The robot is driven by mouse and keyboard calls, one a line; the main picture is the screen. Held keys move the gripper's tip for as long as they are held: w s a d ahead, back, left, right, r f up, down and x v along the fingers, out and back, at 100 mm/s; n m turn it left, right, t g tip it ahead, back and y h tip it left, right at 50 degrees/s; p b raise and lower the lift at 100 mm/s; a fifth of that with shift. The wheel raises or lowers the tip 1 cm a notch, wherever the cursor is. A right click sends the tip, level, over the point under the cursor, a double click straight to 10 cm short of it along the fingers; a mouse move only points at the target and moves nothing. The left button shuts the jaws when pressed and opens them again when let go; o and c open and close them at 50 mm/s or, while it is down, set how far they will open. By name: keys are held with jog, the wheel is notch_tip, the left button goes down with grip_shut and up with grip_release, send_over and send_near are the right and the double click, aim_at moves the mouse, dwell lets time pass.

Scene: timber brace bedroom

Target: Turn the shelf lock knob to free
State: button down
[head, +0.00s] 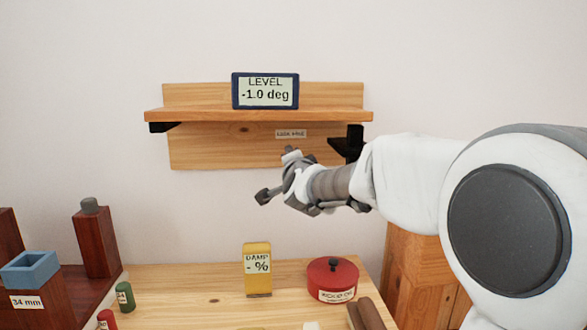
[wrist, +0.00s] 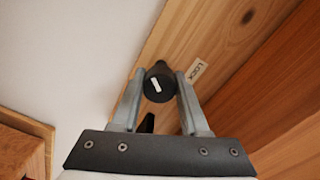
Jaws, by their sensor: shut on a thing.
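The lock knob (wrist: 159,90) is a dark round knob with a short white mark on its face, slightly tilted in the wrist view. It sits on the shelf's wooden back board (wrist: 215,45), beside a small label reading LOCK (wrist: 197,71). My gripper (wrist: 159,82) has one finger on each side of the knob and is shut on it. In the head view my gripper (head: 290,155) is at the board under the shelf (head: 200,115), just below the knob label (head: 291,133). There I cannot make out the knob apart from the gripper.
A level display (head: 265,92) on the shelf reads -1.0 deg. Black brackets (head: 350,143) support the shelf. Below, a yellow damp meter (head: 257,275) and a red lidded pot (head: 333,277) stand on a wooden top. A blue square holder (head: 29,271) is at left.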

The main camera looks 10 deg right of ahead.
jog(key=shift+f, duration=0.1)
dwell(0.3)
jog(key=shift+c, duration=2.1)
grip_release()
jog(key=shift+s, duration=0.15)
